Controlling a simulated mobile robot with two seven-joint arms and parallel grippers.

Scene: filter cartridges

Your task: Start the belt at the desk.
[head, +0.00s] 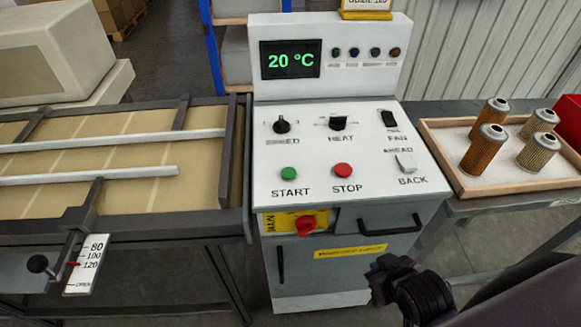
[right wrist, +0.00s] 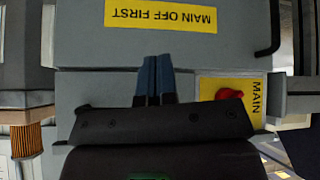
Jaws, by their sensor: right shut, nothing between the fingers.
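The control desk (head: 265,195) stands in the middle of the head view, its display (head: 290,59) reading 20 °C. The green START button (head: 289,173) is left of the red STOP button (head: 343,170). Above them are the SPEED knob (head: 281,125), HEAT knob (head: 338,123) and FAN switch (head: 389,118); the AHEAD/BACK switch (head: 405,162) is right of STOP. The red MAIN switch (head: 306,226) is on the front; its setting is unclear. My right gripper (head: 388,272) is shut and empty, low before the desk front; its fingers show in the wrist view (right wrist: 153,82). My left gripper is out of view.
The belt (head: 105,155) with white guide rails (head: 90,176) lies left, with a scale (head: 88,264) and black-knobbed lever at its front. A tray (head: 470,190) of several filter cartridges (head: 483,151) stands right. A handle (head: 390,225) sticks out from the desk front.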

